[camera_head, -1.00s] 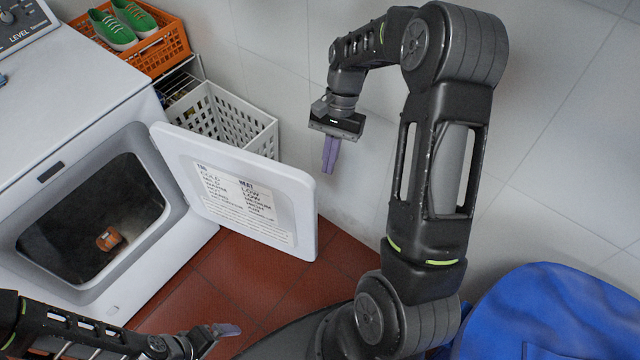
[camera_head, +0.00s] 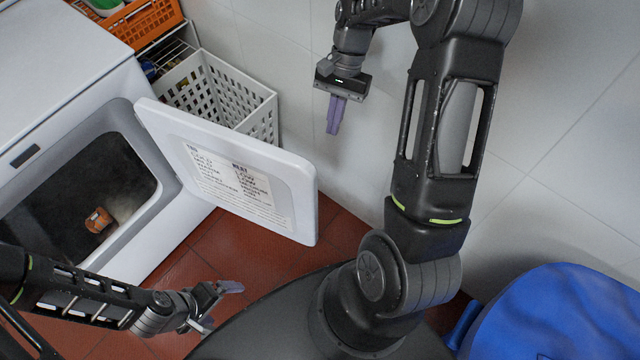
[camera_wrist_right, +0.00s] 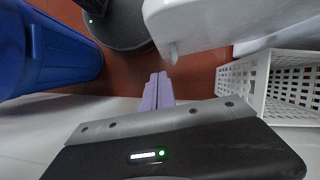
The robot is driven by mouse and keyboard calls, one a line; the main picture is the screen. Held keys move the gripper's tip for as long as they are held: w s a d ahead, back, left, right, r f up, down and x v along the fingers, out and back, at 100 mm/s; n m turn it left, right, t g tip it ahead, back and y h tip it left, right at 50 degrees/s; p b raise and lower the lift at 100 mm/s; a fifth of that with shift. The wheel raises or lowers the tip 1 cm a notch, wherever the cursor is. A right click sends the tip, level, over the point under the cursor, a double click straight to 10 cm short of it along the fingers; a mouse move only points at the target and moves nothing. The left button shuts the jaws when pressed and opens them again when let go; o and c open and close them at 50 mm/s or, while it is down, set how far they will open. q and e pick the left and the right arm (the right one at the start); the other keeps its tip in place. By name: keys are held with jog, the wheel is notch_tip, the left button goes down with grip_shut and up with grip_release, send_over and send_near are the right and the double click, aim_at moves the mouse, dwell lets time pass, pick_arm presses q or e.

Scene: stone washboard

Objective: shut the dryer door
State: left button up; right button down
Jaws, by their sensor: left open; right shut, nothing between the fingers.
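The white dryer (camera_head: 62,60) stands at the left in the head view. Its door (camera_head: 290,178) is swung wide open toward the right, with a printed label on its inner face. The dark drum opening (camera_head: 60,205) holds a small orange item (camera_head: 98,221). My right gripper (camera_head: 334,129) is shut and empty, pointing down beyond the door's free edge, near the wall and apart from the door. In the right wrist view its purple fingers (camera_wrist_right: 158,90) are together, with the door (camera_wrist_right: 205,22) above and to the right. My left gripper (camera_head: 222,302) is open and empty, low in front of the dryer.
A white perforated basket (camera_head: 218,98) stands behind the door, beside the dryer. An orange crate (camera_head: 130,22) sits above it. A blue bin (camera_head: 565,315) is at the lower right. Red floor tiles (camera_head: 235,250) are bare below the door.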

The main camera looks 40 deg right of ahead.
notch_tip(320, 180, down, 6)
jog(key=b, duration=0.4)
jog(key=shift+r+b, duration=0.15)
jog(key=shift+b, duration=0.2)
jog(key=s+a+f+p, duration=0.1)
jog(key=s+a+f, duration=0.3)
jog(key=f, duration=0.5)
jog(key=shift+a+f, duration=0.15)
jog(key=shift+a, duration=1.15)
